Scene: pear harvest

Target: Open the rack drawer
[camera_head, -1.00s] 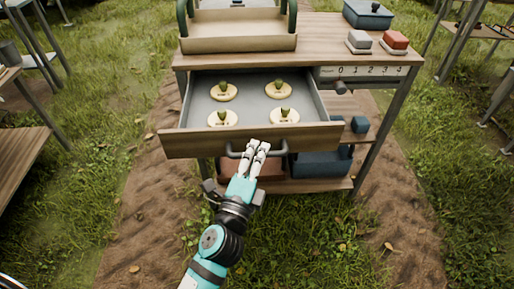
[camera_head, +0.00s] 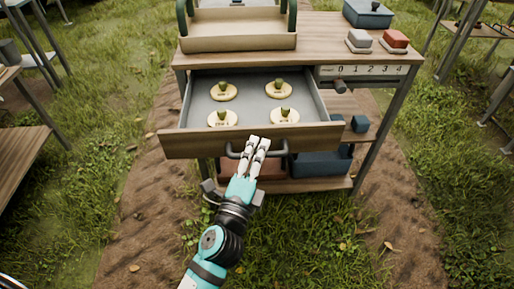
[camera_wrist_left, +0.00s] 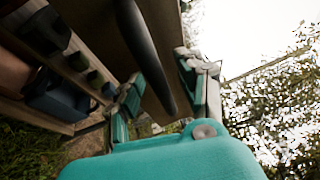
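The rack drawer (camera_head: 186,143) is pulled well out of the wooden rack. Its grey tray (camera_head: 252,102) shows, with several round cream discs (camera_head: 223,91) lying in it, each with a small green piece on top. A dark bar handle (camera_head: 277,153) is on the drawer's front. My left gripper (camera_head: 258,145) is at the handle, its two white fingertips slightly apart. In the left wrist view the fingers (camera_wrist_left: 165,90) are spread, and the dark handle (camera_wrist_left: 143,45) runs between them without a visible clamp. My right gripper is not in view.
On the rack top (camera_head: 318,47) stand a wooden tray with green handles (camera_head: 238,44), a blue box (camera_head: 368,14), and grey and red blocks (camera_head: 395,40). Blue and reddish bins (camera_head: 318,165) sit on the lower shelf. Another table (camera_head: 22,160) is at the left. Grass and soil lie in front.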

